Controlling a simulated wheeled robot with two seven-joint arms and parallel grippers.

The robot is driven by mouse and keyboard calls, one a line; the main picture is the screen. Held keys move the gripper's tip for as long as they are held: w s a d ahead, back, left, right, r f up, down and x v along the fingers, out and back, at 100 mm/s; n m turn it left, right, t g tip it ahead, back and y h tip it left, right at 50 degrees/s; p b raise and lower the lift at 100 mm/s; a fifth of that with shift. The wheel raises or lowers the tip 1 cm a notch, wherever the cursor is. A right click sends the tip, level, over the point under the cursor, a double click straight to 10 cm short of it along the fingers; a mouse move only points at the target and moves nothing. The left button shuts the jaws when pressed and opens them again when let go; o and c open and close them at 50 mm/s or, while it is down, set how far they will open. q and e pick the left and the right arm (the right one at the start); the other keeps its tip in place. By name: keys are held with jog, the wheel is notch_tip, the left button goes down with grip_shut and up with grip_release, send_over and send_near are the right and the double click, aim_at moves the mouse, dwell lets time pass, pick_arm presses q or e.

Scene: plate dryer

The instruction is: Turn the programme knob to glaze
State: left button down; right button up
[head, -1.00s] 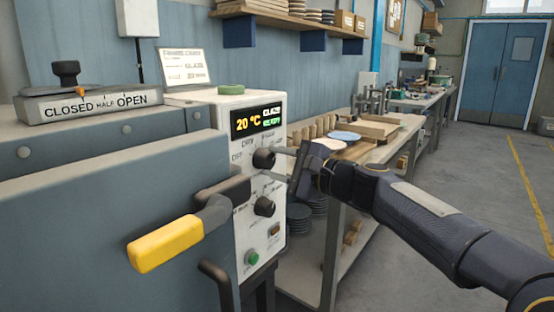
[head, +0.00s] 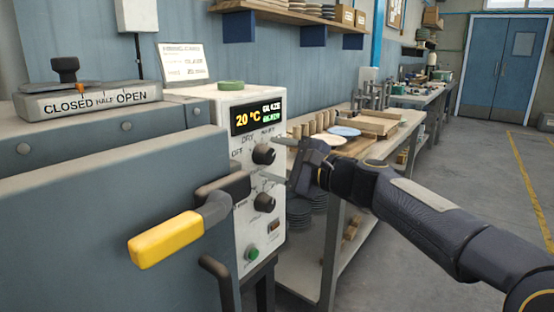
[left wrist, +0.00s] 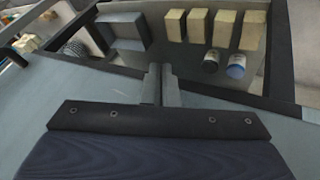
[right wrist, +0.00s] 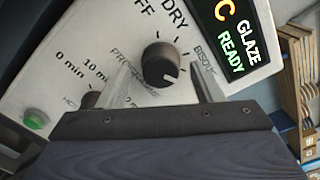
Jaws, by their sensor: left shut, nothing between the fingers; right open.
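The programme knob (head: 264,154) is the upper black knob on the white control panel (head: 246,184). In the right wrist view the knob (right wrist: 158,66) has a white pointer mark aimed to the lower right, away from OFF, DRY and BISQUE. The label at its pointer is hidden or unreadable. The display (head: 258,117) reads 20 °C, GLAZE, READY. My right gripper (head: 279,160) is open in front of the knob, its fingers on either side; I cannot tell whether they touch it. My left gripper (left wrist: 162,85) is shut and empty, away from the panel.
A lower black knob (head: 264,203) and a green button (head: 252,255) are on the same panel. A yellow-handled lever (head: 170,238) juts out to the left. A workbench (head: 345,150) with boards and plates stands behind my right arm.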

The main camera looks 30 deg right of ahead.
jog(key=v, duration=0.7)
jog(key=shift+s+p, duration=0.4)
jog(key=shift+d, duration=0.15)
